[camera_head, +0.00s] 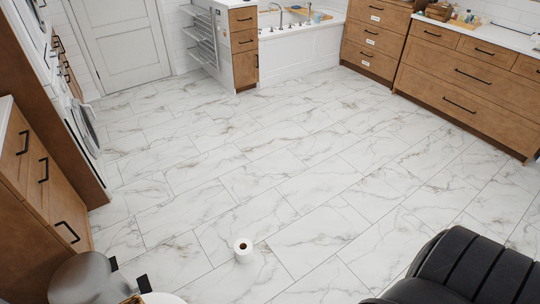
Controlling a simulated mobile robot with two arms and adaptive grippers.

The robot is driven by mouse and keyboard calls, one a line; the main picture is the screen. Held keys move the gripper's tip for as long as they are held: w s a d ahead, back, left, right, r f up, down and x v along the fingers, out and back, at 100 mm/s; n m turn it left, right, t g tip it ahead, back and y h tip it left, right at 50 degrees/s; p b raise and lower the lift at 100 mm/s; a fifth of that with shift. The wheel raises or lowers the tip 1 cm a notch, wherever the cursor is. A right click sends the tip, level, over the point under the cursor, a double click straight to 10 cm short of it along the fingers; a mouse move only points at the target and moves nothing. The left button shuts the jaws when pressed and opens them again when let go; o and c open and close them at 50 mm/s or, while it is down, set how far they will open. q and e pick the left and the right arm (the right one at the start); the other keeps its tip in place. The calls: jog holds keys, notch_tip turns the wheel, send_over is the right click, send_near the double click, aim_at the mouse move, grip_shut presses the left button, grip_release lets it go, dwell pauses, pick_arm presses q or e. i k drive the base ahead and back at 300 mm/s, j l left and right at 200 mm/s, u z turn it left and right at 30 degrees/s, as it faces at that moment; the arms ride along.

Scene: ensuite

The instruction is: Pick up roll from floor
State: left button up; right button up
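A white toilet roll (243,252) stands upright on the marble-tiled floor (310,215), with its brown core hole facing up. It is at the lower middle of the head view, with bare tile around it. My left gripper (128,274) is at the bottom left, with a grey rounded body and two black fingertips. The fingertips are apart and nothing shows between them. The gripper is to the left of the roll and well apart from it. My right gripper is not in view.
A black padded seat (460,270) fills the bottom right corner. Wooden drawers (38,165) line the left side; a wooden drawer unit (465,75) stands at the right. A white bathtub (300,45) and door (118,40) are at the back. The middle floor is clear.

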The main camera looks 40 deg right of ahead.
aim_at(243, 248)
jog(key=k+z, duration=0.1)
jog(key=z, duration=0.7)
jog(key=i+l, duration=0.1)
jog(key=l, duration=0.25)
jog(key=i+l+u, duration=0.1)
jog(key=l, duration=0.2)
